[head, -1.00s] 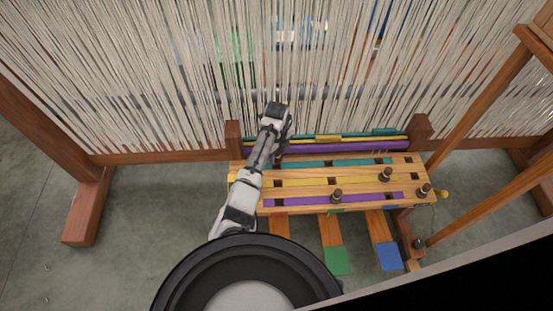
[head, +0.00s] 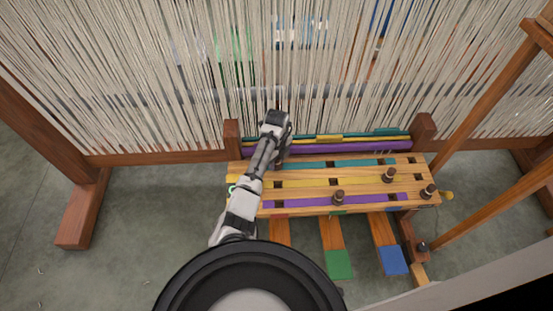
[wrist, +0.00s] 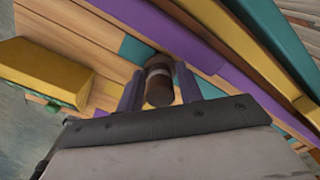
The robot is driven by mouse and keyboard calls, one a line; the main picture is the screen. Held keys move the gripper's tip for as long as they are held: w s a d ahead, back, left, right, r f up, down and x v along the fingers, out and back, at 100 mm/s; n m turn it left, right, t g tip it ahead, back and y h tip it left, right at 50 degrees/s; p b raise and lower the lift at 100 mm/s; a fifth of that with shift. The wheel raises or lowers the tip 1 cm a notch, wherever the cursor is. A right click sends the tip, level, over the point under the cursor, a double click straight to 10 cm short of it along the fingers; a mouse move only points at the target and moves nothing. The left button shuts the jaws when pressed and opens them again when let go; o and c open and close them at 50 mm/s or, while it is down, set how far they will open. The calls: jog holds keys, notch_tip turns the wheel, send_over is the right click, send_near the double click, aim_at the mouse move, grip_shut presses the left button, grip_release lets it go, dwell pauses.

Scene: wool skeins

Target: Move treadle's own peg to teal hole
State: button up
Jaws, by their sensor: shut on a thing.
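My gripper (wrist: 158,90) is shut on a dark brown peg with a pale band (wrist: 158,72), which stands between the two fingers. In the head view my gripper (head: 277,163) is at the left end of the peg board (head: 310,173), mostly hidden by my arm. The board has a teal strip (head: 345,162), a yellow strip (head: 300,183) and a purple strip (head: 300,201), each with dark square holes. In the wrist view the peg is over the teal strip (wrist: 135,50); its lower end is hidden, so I cannot tell whether it is in a hole.
Other pegs stand on the board: one at the purple strip (head: 338,197), one by the yellow strip (head: 389,175), one at the right end (head: 428,190). Green (head: 339,264) and blue (head: 393,261) treadles lie below. The loom's warp threads (head: 150,80) hang behind.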

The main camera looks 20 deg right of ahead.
jog(key=o, duration=1)
jog(key=shift+c, duration=0.2)
jog(key=shift+r, duration=0.15)
notch_tip(320, 180, up, 13)
jog(key=p, duration=0.2)
